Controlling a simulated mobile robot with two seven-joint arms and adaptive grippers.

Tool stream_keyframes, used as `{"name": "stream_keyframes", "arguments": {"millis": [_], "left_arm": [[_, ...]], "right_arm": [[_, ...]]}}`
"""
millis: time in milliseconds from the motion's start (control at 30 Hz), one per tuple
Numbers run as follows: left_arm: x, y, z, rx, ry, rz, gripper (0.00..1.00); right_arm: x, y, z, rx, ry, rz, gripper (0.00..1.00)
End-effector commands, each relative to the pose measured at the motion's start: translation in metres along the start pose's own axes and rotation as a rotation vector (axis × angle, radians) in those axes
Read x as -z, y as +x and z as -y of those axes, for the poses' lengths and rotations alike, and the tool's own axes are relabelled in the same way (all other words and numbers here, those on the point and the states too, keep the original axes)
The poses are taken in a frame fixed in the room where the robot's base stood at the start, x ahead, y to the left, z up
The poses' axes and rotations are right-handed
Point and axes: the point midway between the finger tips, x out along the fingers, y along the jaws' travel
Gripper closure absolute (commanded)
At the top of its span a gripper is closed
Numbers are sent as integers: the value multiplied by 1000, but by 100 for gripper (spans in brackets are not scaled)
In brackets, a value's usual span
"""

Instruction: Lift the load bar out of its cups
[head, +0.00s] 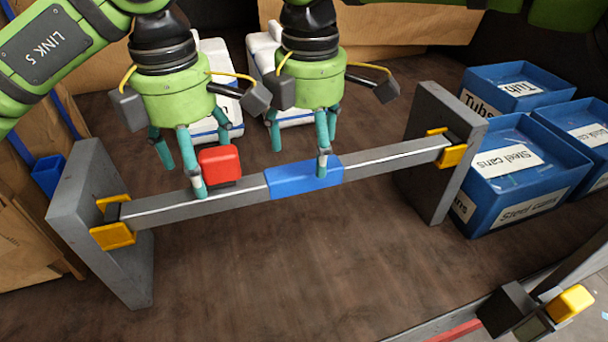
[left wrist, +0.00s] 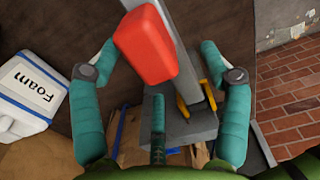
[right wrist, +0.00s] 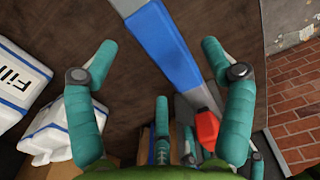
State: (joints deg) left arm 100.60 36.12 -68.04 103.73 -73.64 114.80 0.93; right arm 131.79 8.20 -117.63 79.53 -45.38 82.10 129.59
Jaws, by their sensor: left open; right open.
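The load bar (head: 397,157) is a grey beam with a blue middle band (head: 290,182) and a red block (head: 220,160) on its left part. Its ends rest in yellow cups (head: 113,236) (head: 452,155) on two grey end posts (head: 72,200) (head: 436,170). My left gripper (head: 196,165) is open above the bar near the red block; in the left wrist view the red block (left wrist: 146,45) shows between its fingers. My right gripper (head: 300,150) is open above the blue band; the band (right wrist: 163,45) lies between its fingers in the right wrist view.
Blue bins labelled Tubs (head: 480,108) and Steel cans (head: 550,180) stand at right. White containers stand behind the bar, one labelled Foam (left wrist: 30,92). A rail with a yellow part (head: 570,303) is at front right. The brown surface in front of the bar is clear.

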Motion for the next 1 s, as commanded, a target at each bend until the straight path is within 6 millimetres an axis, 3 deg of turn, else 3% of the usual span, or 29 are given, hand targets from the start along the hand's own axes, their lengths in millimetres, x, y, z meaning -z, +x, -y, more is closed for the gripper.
{"name": "stream_keyframes", "arguments": {"millis": [100,300,633,667,833,867,1000], "left_arm": [[1,19,0,3,1,-2,24],[0,37,0,0,-1,-1,24],[0,40,0,0,-1,0,24],[0,40,0,0,-1,0,28],[0,40,0,0,-1,0,96],[0,40,0,0,0,0,100],[0,41,0,1,0,-1,100]], "right_arm": [[0,19,1,4,0,0,18],[0,37,0,1,-1,1,18],[0,41,0,0,-1,0,18],[0,41,0,0,-1,0,22],[0,41,0,1,-1,0,90],[0,41,0,1,-1,0,100],[0,41,0,2,-1,0,100]]}}
